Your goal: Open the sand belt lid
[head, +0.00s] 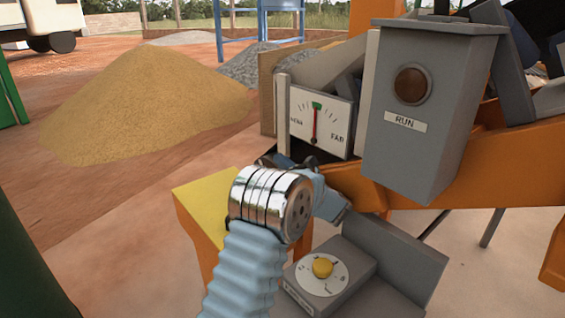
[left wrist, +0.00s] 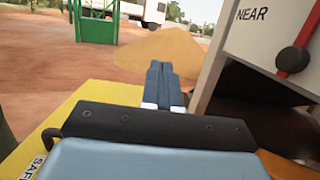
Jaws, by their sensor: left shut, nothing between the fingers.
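My left gripper (head: 285,160) is just left of and below the gauge with the NEAR and FAR marks. Its hand is partly hidden behind my silver wrist in the head view. In the left wrist view its fingers (left wrist: 164,85) are together, with nothing between them. They point toward the sand pile, over or beside a yellow surface (left wrist: 95,105). This yellow surface (head: 205,205) also shows left of my wrist in the head view. I cannot tell which part is the sand belt lid. My right gripper is not in view.
The gauge (head: 322,120) and a grey RUN box (head: 425,125) with a dark round lamp stand to the right. A grey panel with a yellow knob (head: 322,267) lies below. Orange beams (head: 500,175) run at the right. Open ground and a sand pile (head: 140,100) lie beyond.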

